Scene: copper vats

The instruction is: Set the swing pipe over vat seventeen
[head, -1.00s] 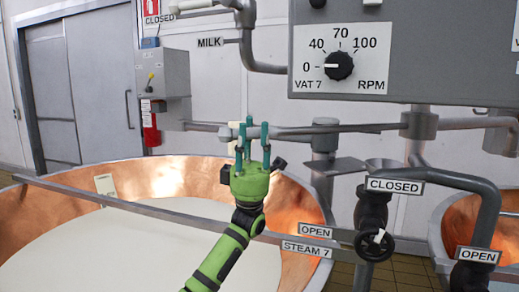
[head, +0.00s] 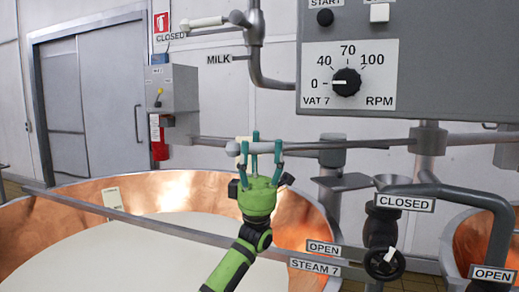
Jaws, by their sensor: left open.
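A grey horizontal pipe (head: 350,142) runs across above the near copper vat, behind my left gripper; I cannot tell for sure that it is the swing pipe. My left gripper (head: 261,147) is open, its teal fingers pointing up and overlapping the pipe's left part in the picture. I cannot tell whether they touch it. The near vat (head: 165,190) holds pale liquid, and the signs beside it read VAT 7 and STEAM 7. No label for vat seventeen shows. My right gripper is not in view.
A grey control box (head: 440,60) with a speed dial (head: 346,82) hangs at upper right. A black valve wheel (head: 384,263) and pipes stand below it. A flat bar (head: 160,228) crosses the vat. Another copper vat (head: 472,245) shows at right.

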